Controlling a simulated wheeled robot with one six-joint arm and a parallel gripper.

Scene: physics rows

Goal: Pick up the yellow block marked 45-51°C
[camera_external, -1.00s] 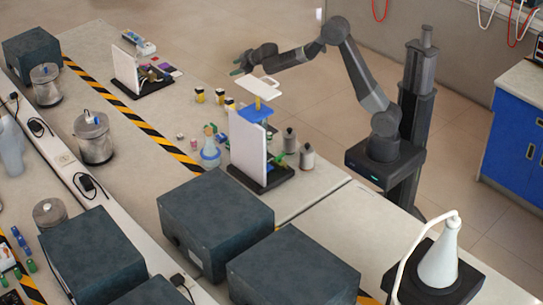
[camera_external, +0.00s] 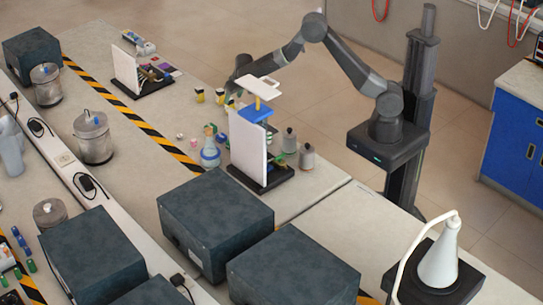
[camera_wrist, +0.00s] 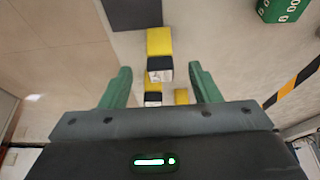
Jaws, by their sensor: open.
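Several small yellow blocks with black parts stand on the bench in the external view, one of them at the left (camera_external: 199,95) and one in the middle (camera_external: 220,97). In the wrist view one yellow block (camera_wrist: 159,40) with a dark face lies straight ahead, between the lines of my fingers. A second yellow-and-black block (camera_wrist: 153,87) and a third yellow block (camera_wrist: 181,96) show nearer my palm. No temperature marking is readable.
A white panel stand (camera_external: 248,148) with a blue-and-yellow fixture stands close by my gripper. A flask (camera_external: 210,152) and grey bottles (camera_external: 306,157) stand near it. A green marked box (camera_wrist: 283,10) and striped tape (camera_wrist: 292,85) show in the wrist view. Bench left of the blocks is clear.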

